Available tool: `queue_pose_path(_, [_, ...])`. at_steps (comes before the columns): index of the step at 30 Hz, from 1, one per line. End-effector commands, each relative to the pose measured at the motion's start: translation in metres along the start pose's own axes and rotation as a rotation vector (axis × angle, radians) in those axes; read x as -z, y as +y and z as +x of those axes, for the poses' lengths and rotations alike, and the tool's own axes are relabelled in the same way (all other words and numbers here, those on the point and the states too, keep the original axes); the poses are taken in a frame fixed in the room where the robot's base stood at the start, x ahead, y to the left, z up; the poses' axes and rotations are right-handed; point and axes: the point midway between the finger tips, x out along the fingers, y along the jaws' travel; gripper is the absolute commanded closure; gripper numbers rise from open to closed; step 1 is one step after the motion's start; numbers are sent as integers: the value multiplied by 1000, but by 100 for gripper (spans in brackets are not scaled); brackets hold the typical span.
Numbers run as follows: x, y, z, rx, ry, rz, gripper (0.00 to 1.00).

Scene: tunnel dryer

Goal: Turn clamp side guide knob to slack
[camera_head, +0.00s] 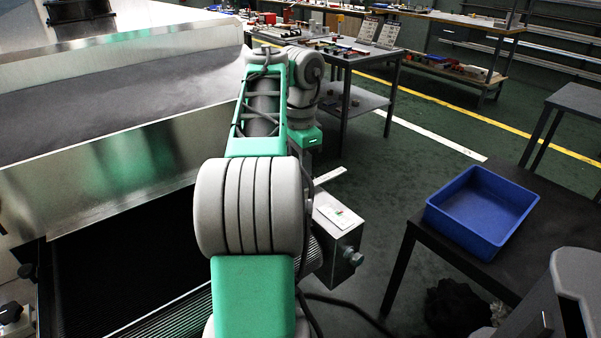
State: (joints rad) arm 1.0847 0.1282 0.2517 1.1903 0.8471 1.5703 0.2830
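My arm reaches away from the bottom centre across the dryer's near end. My gripper is not in view; the arm's far end turns downward and my own links hide what lies below it. A dark round knob (11,313) sits on a light housing at the lower left edge, partly cut off by the frame. A metal box (336,229) with a pale label stands right of my arm, with a knob-like grey-green fitting (353,259) on its right side. I cannot tell which of these, if either, is the clamp side guide knob.
The dryer's dark ribbed belt (120,265) runs at the lower left beneath a shiny metal panel (100,175). A blue bin (482,210) stands on a dark table at the right. Workbenches with tools (345,50) are at the back. Green floor is free between.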

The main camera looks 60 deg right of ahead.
Motion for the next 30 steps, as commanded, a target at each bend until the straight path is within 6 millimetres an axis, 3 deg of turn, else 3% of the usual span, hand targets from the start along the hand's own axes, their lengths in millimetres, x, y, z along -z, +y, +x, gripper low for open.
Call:
queue_pose_path(21, [0,1,2,-3,-4,-667,100])
queue_pose_path(30, [0,1,2,-3,-5,-869,100])
